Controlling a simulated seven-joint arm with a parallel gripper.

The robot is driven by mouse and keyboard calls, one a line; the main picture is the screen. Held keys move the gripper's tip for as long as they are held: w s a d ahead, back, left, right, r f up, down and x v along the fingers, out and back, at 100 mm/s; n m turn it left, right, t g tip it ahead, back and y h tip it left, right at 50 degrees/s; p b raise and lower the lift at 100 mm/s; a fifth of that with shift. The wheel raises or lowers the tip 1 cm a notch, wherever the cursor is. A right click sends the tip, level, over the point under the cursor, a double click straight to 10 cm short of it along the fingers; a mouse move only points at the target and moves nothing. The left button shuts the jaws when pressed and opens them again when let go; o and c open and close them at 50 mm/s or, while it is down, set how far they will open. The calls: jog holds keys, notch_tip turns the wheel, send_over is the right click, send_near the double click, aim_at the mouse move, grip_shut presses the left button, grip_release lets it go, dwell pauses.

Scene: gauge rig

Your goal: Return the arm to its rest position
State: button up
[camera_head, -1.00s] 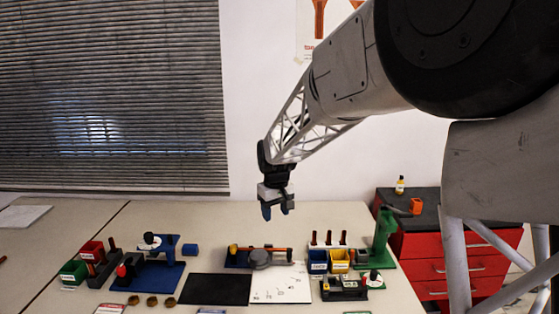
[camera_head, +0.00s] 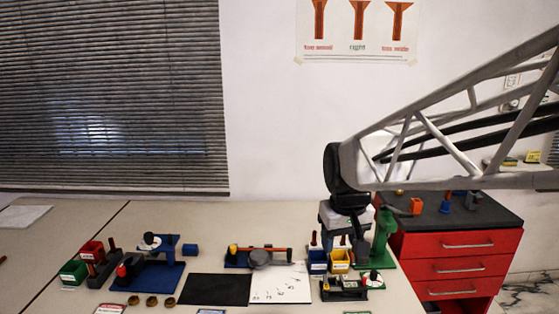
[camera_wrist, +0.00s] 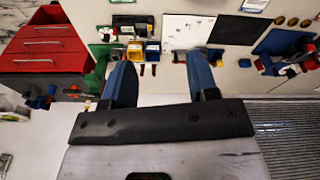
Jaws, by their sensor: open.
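My gripper (camera_wrist: 162,85) shows in the wrist view with its two blue fingers spread apart and nothing between them. In the head view my gripper (camera_head: 347,240) hangs pointing down above the right part of the table, in front of the back wall. It partly hides the handled tools and the green stand (camera_head: 384,240) there. The lattice arm reaches in from the right edge of the head view.
The table (camera_head: 225,215) bears a blue fixture (camera_head: 150,277) at left, a black mat (camera_head: 214,289), a white sheet (camera_head: 281,283), and blue and yellow bins (camera_head: 339,262). A red drawer cabinet (camera_head: 460,262) stands at right. The back middle of the table is clear.

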jog(key=s+d+f+m, duration=0.1)
jog(key=s+d, duration=0.1)
jog(key=s, duration=0.7)
jog(key=s+d+f+m, duration=0.1)
jog(key=s+d+f, duration=0.1)
jog(key=s, duration=0.8)
jog(key=shift+d+f+m+t, duration=0.25)
jog(key=shift+d+m+t, duration=0.15)
jog(key=shift+d, duration=0.45)
